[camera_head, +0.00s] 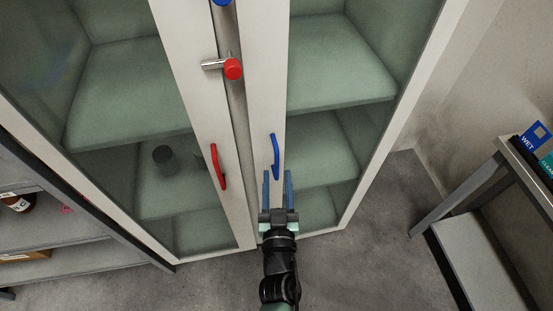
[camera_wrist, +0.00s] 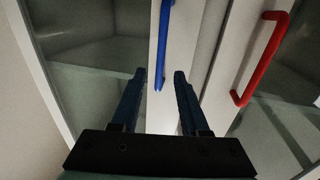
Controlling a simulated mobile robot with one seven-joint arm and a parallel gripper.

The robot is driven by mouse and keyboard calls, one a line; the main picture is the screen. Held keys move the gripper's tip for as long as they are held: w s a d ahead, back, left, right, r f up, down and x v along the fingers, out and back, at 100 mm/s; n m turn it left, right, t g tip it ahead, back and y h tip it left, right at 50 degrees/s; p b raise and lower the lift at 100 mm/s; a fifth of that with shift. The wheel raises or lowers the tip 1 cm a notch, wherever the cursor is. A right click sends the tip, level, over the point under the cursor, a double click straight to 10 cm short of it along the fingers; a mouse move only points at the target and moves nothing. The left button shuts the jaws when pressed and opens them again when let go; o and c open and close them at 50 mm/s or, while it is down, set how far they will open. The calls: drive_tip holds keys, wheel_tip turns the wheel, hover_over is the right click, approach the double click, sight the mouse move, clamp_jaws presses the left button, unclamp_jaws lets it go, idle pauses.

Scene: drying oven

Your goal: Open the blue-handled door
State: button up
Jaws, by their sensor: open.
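The blue handle (camera_head: 275,157) is an upright curved bar on the right-hand glass door (camera_head: 258,100) of a tall cabinet. The door looks shut. My gripper (camera_head: 278,175) is open and empty in front of the lower part of this door, with its fingers pointing at the handle. In the wrist view the blue handle (camera_wrist: 164,40) lines up with the gap between my fingertips (camera_wrist: 160,74), its lower end showing between them. I cannot tell how deep the handle lies, and no grip shows.
A red handle (camera_head: 218,167) is on the left door, close beside the blue one. A red-ended latch (camera_head: 232,68) sits higher between the doors. A shelf unit (camera_head: 60,225) stands at left, a metal table (camera_head: 480,180) at right. Bare floor (camera_head: 385,235) lies between cabinet and table.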

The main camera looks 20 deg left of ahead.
sight(276, 164)
drive_tip(key=shift+b+x, duration=0.3)
drive_tip(key=shift+x, duration=2.5)
drive_tip(key=shift+c, duration=0.3)
clamp_jaws()
drive_tip(key=shift+s, duration=0.1)
